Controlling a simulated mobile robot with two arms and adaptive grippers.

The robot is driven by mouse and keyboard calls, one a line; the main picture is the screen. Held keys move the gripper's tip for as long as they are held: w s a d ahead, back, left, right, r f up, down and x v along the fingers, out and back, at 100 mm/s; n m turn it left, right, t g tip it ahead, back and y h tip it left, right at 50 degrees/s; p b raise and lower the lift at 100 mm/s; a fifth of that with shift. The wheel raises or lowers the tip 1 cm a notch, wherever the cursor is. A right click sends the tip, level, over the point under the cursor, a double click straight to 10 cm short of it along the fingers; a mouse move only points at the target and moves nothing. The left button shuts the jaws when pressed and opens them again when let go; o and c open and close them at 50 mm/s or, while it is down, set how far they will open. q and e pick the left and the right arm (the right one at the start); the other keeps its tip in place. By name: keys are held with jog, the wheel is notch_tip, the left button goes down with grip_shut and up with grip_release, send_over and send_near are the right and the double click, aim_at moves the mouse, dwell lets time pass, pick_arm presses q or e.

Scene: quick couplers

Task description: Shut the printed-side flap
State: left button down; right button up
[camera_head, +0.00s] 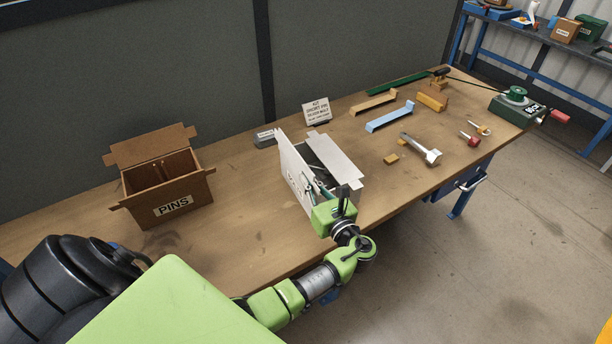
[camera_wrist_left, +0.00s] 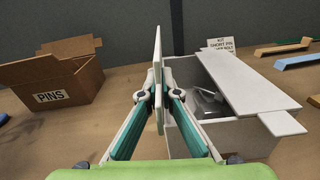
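The white carton (camera_head: 352,201) stands on the workbench and also shows in the left wrist view (camera_wrist_left: 238,137). Its printed-side flap (camera_head: 293,160) stands upright on the left side, seen nearly edge-on in the left wrist view (camera_wrist_left: 158,45). The opposite flap (camera_head: 335,157) lies across the right part of the top, leaving a gap with dark and metallic contents partly visible. My left gripper (camera_wrist_left: 158,88) has one finger on each side of the printed-side flap, apparently closed on it; finger contact is hard to see. My right gripper is out of view.
An open brown PINS box (camera_head: 172,206) stands to the left with clear bench between. A sign (camera_head: 317,111) and a grey block (camera_head: 264,139) sit behind the carton. Blue bracket (camera_head: 390,117), metal bolt-like part (camera_head: 422,150) and small pieces lie to the right.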

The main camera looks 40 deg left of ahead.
pick_arm(q)
jog(key=shift+w, duration=0.1)
dwell(0.4)
jog(key=c, duration=2.3)
grip_release()
jog(key=v, duration=1.2)
